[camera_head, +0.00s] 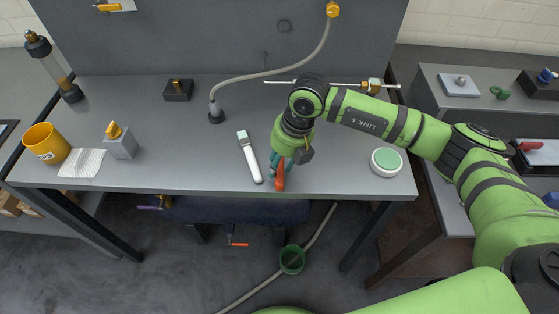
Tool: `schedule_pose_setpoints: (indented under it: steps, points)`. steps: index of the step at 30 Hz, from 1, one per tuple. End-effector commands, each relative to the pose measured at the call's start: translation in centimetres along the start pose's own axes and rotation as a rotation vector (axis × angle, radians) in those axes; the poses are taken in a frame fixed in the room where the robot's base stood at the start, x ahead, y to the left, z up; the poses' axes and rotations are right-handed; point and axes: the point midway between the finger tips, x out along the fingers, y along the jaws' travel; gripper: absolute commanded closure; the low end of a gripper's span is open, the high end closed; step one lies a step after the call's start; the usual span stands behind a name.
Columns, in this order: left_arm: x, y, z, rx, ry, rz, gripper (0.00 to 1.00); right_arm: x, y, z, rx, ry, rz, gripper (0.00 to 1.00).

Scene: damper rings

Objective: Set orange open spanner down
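The orange open spanner (281,178) shows as a short orange piece at the table's front edge, under my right gripper (279,165). The gripper points down, with its teal fingers on either side of the spanner's upper part, and appears shut on it. The wrist and fingers hide the rest of the spanner, including its jaw. I cannot tell whether the spanner touches the grey table (215,170). My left gripper is not in view.
A white-handled brush (250,158) lies just left of the gripper. A round white tin with a green top (386,161) stands to the right. A thin rod with a brass fitting (345,85) lies behind. An orange mug (46,143) and grey block (121,146) stand far left.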

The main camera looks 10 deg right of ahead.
Motion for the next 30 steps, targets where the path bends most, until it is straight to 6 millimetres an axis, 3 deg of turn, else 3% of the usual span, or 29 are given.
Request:
schedule_pose_setpoints:
  steps: [6,8,9,20,25,30]
  points:
    - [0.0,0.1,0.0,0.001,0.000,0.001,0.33,0.0,-0.1,0.0,0.001,0.000,-0.002,0.60]
    - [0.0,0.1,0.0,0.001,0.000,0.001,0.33,0.0,-0.1,0.0,0.001,0.000,-0.002,0.36]
    - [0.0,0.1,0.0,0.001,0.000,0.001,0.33,0.0,-0.1,0.0,0.001,0.000,-0.002,0.33]
    - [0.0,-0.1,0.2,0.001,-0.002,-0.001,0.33,-0.2,-0.1,0.0,0.001,0.001,-0.002,0.33]
    - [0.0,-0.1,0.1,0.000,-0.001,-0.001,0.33,-2.5,-0.1,0.1,0.001,-0.003,0.000,0.33]
    - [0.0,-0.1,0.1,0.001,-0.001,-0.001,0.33,-6.3,0.0,0.1,0.000,-0.004,0.000,0.33]
